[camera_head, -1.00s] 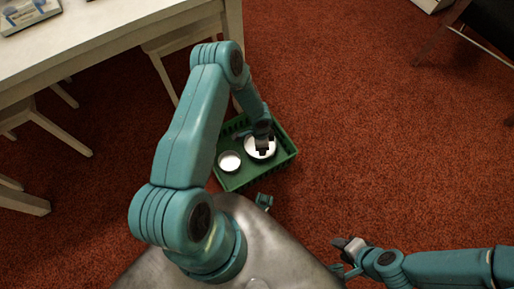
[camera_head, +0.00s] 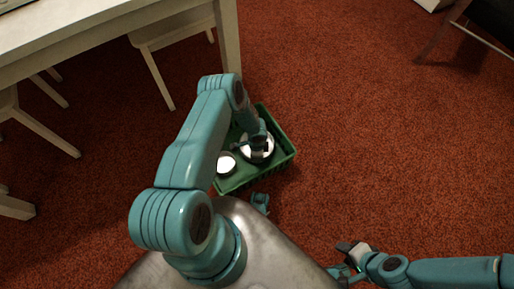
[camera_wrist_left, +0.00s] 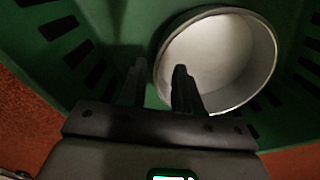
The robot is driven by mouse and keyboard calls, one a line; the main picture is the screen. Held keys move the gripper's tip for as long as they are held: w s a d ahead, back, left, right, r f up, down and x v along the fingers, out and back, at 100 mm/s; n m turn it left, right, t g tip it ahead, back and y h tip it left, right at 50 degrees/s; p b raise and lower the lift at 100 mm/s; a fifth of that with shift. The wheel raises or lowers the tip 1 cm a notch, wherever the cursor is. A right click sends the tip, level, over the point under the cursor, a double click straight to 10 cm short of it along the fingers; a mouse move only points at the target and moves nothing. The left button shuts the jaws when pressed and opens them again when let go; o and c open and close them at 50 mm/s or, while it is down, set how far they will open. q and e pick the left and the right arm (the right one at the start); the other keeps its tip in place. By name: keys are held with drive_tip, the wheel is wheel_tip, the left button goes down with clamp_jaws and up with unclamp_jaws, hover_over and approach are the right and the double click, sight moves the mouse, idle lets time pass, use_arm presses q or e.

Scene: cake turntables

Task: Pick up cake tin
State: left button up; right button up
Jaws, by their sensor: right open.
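A round, pale metal cake tin (camera_head: 269,153) stands in a green crate (camera_head: 288,165), with a smaller white round tin (camera_head: 226,164) beside it on the left. My left gripper (camera_head: 260,147) is down over the larger tin. In the left wrist view, the tin (camera_wrist_left: 230,55) fills the upper right, open side up. The fingers of my left gripper (camera_wrist_left: 158,78) are apart, one outside the tin's near-left rim and one over its inside. Whether they touch the wall cannot be told. My right gripper (camera_head: 343,258) is open and empty at the lower right, away from the crate.
The slotted crate walls (camera_wrist_left: 65,28) rise close around the left gripper. A white table (camera_head: 110,45) and chairs (camera_head: 155,65) stand at the upper left, and a dark chair (camera_head: 490,25) at the upper right. The red carpet (camera_head: 380,140) right of the crate is clear.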

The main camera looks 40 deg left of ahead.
use_arm(q)
wheel_tip(320, 180, down, 4)
drive_tip(key=shift+w+d+r+b, duration=0.1)
drive_tip(key=shift+r+b, duration=0.15)
drive_tip(key=shift+b, duration=0.45)
drive_tip(key=shift+r, duration=0.1)
drive_tip(key=shift+c, duration=0.3)
clamp_jaws()
